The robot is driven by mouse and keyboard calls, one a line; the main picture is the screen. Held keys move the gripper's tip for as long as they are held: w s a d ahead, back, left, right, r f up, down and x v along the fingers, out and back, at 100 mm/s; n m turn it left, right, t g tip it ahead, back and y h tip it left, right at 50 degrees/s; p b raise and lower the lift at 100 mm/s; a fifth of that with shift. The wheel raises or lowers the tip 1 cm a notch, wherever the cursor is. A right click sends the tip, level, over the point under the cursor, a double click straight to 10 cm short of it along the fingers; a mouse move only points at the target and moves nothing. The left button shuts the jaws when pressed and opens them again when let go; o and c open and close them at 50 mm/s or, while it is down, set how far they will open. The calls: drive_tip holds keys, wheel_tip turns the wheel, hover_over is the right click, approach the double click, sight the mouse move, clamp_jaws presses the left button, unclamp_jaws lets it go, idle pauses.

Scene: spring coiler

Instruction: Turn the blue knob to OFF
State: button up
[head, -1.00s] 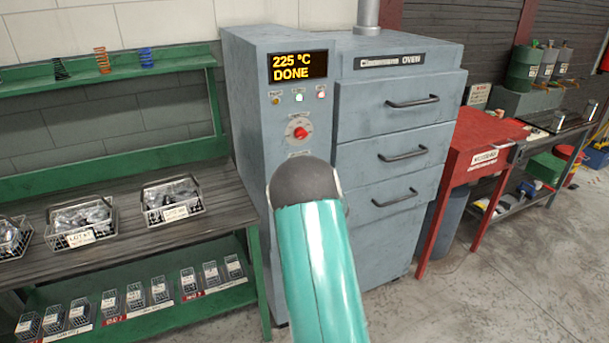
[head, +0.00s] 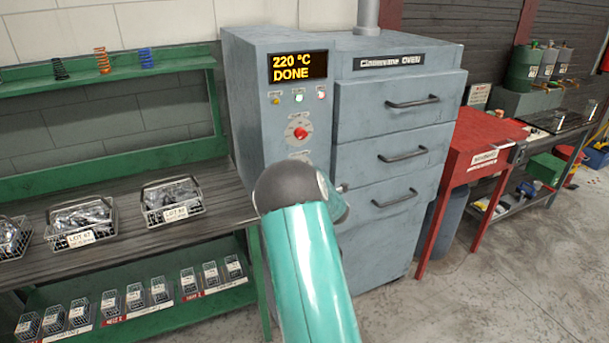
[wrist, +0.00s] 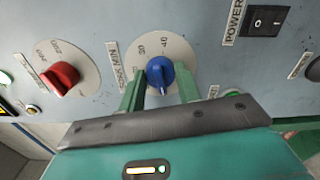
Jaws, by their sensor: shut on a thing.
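The blue knob (wrist: 160,74) sits on a pale round dial (wrist: 181,50) on the grey oven panel in the wrist view. Its narrow end and a pale mark point toward the bottom of that picture. Dial numbers show beside it, but I cannot read an OFF mark. My gripper (wrist: 159,88) has its two green fingers on either side of the knob, shut on it. In the head view my arm hides the knob and gripper. The oven (head: 385,130) stands in front of me, its display (head: 298,67) reading 220 °C DONE.
A red knob (wrist: 62,76) lies left of the blue one, and a black POWER switch (wrist: 265,20) lies to the right. A green bench (head: 110,175) with wire baskets stands left of the oven. A red table (head: 482,140) stands right of it.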

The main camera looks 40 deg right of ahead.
drive_tip(key=o, duration=1)
drive_tip(key=v, duration=1.4)
drive_tip(key=shift+w, duration=0.1)
drive_tip(key=shift+w+r, duration=0.1)
drive_tip(key=shift+r, duration=0.05)
